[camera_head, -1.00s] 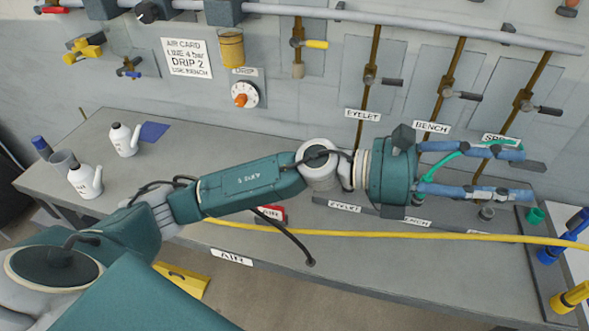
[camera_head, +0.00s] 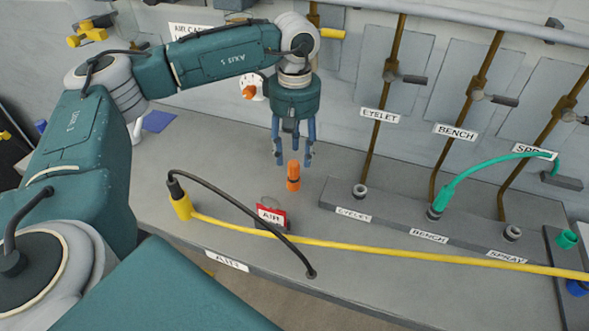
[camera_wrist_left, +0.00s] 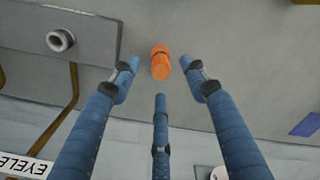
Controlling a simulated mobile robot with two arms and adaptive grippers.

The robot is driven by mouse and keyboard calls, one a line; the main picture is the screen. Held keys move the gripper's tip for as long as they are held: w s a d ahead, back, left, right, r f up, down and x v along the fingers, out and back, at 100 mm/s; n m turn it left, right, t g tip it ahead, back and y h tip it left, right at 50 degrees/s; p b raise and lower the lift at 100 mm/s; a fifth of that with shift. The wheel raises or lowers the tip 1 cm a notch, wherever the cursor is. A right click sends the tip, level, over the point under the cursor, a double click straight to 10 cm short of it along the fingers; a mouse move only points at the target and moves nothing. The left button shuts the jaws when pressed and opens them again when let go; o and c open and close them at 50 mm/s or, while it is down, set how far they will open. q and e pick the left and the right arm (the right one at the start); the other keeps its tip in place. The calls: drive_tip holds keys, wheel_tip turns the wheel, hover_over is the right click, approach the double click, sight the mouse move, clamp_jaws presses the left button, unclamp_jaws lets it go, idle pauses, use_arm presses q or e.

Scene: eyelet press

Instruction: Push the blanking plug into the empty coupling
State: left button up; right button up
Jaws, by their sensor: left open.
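An orange plug (camera_head: 293,176) stands upright on the bench; I take it as the blanking plug. My left gripper (camera_head: 293,157) points down just above it, open and empty. In the left wrist view the plug (camera_wrist_left: 161,62) lies beyond the spread blue fingers, untouched as far as I can tell. The eyelet coupling (camera_head: 359,191) and the spray coupling (camera_head: 512,233) on the strip are empty. The bench coupling (camera_head: 434,212) has a green hose (camera_head: 470,176) in it. The eyelet coupling seems to show in the wrist view (camera_wrist_left: 61,40). My right gripper is out of view.
A yellow hose (camera_head: 400,249) runs along the bench front, and a black cable (camera_head: 240,215) arches over it. A red AIR tag (camera_head: 271,216) stands near the plug. A teal fitting (camera_head: 567,239) sits at the right. Bench between plug and strip is clear.

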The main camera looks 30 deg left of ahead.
sight(294, 163)
use_arm(q)
drive_tip(key=shift+f, duration=0.85)
drive_tip(key=f+p, duration=0.1)
drive_tip(key=f, duration=0.1)
drive_tip(key=f+p, duration=0.1)
drive_tip(key=f, duration=0.1)
drive_tip(key=shift+w+a+p, duration=0.1)
drive_tip(key=shift+a+p, duration=0.1)
drive_tip(key=shift+p, duration=0.1)
drive_tip(key=shift+f, duration=0.65)
clamp_jaws()
